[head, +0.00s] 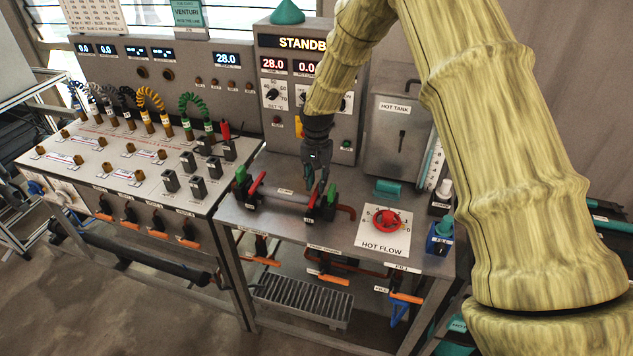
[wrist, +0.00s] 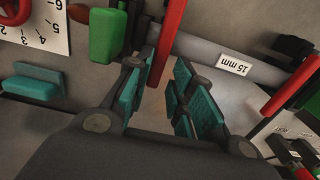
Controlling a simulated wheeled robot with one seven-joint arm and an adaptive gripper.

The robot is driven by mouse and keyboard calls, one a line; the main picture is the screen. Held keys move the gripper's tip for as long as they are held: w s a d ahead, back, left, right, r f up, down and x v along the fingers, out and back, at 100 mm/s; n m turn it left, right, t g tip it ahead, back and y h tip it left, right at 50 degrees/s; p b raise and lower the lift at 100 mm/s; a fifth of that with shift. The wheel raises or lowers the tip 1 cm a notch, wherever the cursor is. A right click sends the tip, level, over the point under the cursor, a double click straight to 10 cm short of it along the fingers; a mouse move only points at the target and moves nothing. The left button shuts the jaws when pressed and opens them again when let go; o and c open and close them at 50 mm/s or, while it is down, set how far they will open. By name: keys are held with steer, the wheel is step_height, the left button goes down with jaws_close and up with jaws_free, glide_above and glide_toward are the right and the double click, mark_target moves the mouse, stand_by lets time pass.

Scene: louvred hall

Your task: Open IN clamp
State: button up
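A grey pipe section (head: 285,196) lies between two clamps on the metal bench; its label reads 15 mm in the wrist view (wrist: 233,65). The left clamp has a red lever (head: 257,185) and a green block (head: 240,174). The right clamp has a red lever (head: 312,199) and a green block (head: 331,192). My gripper (head: 318,188) is low over the right clamp. In the wrist view its teal-padded fingers (wrist: 160,98) are apart, with the red lever (wrist: 169,45) reaching between them, closer to the left finger.
A red HOT FLOW knob (head: 385,220) on a white plate sits right of the clamps. A grey HOT TANK box (head: 396,135) stands behind. A control cabinet (head: 290,90) rises at the back. The left bench (head: 110,170) carries coiled cables and black blocks.

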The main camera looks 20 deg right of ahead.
steer(key=shift+s+d+f, duration=0.1)
steer(key=shift+s+f, duration=0.1)
steer(key=shift+s, duration=0.3)
steer(key=shift+f, duration=0.15)
steer(key=shift+w+f, duration=0.3)
steer(key=shift+f, duration=0.1)
steer(key=shift+s+r, duration=0.15)
steer(key=shift+c, duration=0.2)
jaws_close()
